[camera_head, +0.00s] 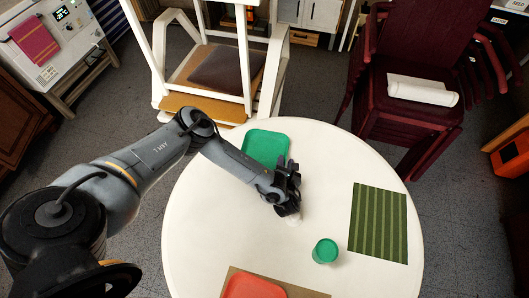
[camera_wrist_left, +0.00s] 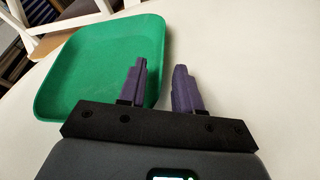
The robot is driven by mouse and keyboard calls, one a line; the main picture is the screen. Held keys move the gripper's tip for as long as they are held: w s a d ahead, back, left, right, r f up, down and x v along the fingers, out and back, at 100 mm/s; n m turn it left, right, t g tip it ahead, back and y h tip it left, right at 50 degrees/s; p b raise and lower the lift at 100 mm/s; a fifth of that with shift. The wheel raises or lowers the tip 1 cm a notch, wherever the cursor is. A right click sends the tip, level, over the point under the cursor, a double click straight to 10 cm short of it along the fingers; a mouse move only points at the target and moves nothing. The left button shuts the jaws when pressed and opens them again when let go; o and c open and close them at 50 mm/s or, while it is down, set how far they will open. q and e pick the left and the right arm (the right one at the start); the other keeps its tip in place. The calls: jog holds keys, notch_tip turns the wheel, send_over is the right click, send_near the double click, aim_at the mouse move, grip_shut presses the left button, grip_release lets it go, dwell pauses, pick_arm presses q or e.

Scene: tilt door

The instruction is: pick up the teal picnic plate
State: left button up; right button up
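The teal picnic plate (camera_head: 265,147) is a green square tray with a raised rim and rounded corners. It lies flat at the far side of the round white table (camera_head: 205,220). My left gripper (camera_head: 291,202) points down over the table, just to the near right of the plate, and my forearm covers the plate's near left part. In the left wrist view the plate (camera_wrist_left: 95,65) fills the left. The two purple fingers of the left gripper (camera_wrist_left: 161,68) are apart with nothing held. The plate's right edge shows between them, with a height gap I cannot judge. My right gripper is not in view.
A green cup (camera_head: 325,251) stands at the near right, beside a striped green mat (camera_head: 378,223). A red tray (camera_head: 252,287) on a brown mat is at the near edge. A small white item (camera_head: 293,219) is below the gripper. Chairs stand behind the table.

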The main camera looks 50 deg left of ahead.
pick_arm(q)
grip_shut()
jog(key=shift+r, duration=0.1)
dwell(0.4)
